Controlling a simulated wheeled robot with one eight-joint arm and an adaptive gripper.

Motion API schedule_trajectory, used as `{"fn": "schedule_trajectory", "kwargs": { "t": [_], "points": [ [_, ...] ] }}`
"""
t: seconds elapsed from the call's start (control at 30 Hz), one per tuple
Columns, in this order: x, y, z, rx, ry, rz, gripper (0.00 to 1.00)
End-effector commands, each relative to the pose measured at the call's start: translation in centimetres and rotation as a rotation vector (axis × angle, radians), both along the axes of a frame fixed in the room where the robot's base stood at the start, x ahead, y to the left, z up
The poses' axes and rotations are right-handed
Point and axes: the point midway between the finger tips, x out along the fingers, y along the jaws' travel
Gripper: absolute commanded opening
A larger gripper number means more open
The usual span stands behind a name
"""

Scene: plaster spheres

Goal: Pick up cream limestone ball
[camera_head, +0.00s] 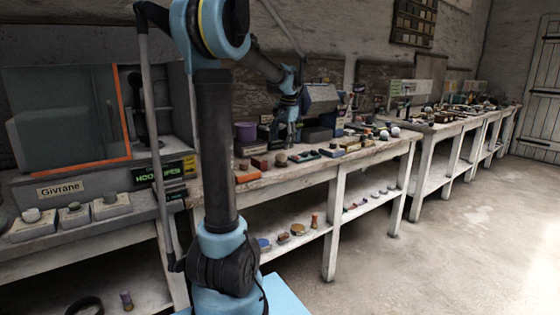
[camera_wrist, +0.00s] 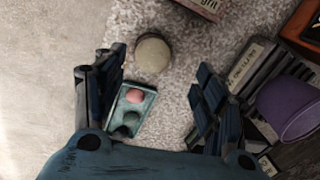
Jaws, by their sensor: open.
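My gripper (camera_wrist: 162,70) is open and empty. Its dark fingers stand apart to the left and right, and the ball shows between and just past their tips. The height gap cannot be told. In the head view, my gripper (camera_head: 290,138) hangs over the near bench.
A teal tray (camera_wrist: 149,101) with a pink ball (camera_wrist: 135,96) and a dark ball (camera_wrist: 131,119) lies between the fingers, nearer the palm. A box marked grit (camera_wrist: 205,8) is at the top. A purple tub (camera_wrist: 288,106) and a dark slotted holder (camera_wrist: 258,65) stand at right.

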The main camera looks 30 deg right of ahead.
Motion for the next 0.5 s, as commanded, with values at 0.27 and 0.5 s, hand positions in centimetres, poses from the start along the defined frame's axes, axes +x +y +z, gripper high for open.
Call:
{"fn": "schedule_trajectory", "kwargs": {
  "t": [0.27, 0.5],
  "points": [
    [0.3, 0.0, -1.9, 0.000, 0.000, 0.000, 0.65],
    [0.3, -0.6, -4.8, 0.000, 0.000, 0.000, 0.65]
  ]
}}
